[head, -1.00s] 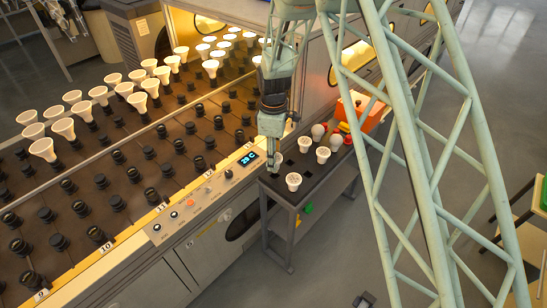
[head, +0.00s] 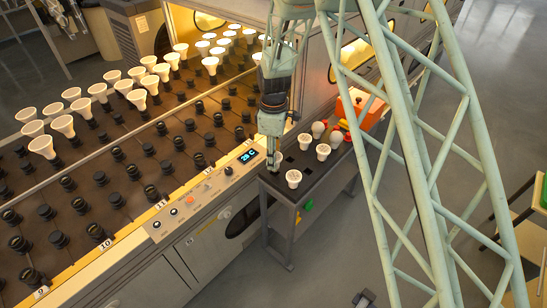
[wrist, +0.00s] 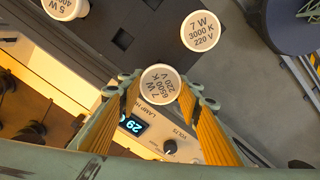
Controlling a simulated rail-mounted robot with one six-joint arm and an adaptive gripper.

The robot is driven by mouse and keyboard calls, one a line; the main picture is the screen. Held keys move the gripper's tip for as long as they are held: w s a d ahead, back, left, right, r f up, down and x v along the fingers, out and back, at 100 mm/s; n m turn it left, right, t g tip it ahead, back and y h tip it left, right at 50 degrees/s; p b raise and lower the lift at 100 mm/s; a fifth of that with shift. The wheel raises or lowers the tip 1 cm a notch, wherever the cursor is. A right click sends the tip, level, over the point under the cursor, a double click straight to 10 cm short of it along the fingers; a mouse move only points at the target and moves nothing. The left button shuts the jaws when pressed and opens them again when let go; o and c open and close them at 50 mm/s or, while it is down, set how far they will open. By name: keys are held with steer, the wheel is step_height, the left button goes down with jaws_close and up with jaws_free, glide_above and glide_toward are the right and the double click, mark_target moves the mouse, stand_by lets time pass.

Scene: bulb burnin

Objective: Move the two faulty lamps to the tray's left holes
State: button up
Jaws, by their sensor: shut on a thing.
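My gripper (wrist: 155,92) is shut on a white lamp (wrist: 160,84), its face marked 7 W 6500 K 220 V. In the head view my gripper (head: 276,164) is at the left end of the dark tray (head: 268,180), and most of the held lamp is hidden. I cannot tell if its base is in a hole. On the tray are a lamp marked 7 W 3000 K (wrist: 202,30) and one marked 5 W (wrist: 66,8). The head view shows white lamps at the front (head: 293,178) and right (head: 322,151), and grey-topped lamps behind (head: 318,129).
An empty square hole (wrist: 122,38) shows in the tray. A rack with rows of dark sockets (head: 100,180) and lit lamps (head: 130,85) lies left, behind a control panel with a display (head: 247,156). An orange box (head: 352,108) stands at the tray's far end.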

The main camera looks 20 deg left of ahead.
steer(key=shift+f+b, duration=0.75)
steer(key=shift+f, duration=1)
steer(key=o, duration=0.9)
steer(key=shift+o, duration=0.2)
steer(key=shift+r, duration=0.25)
steer(key=shift+r, duration=5.8)
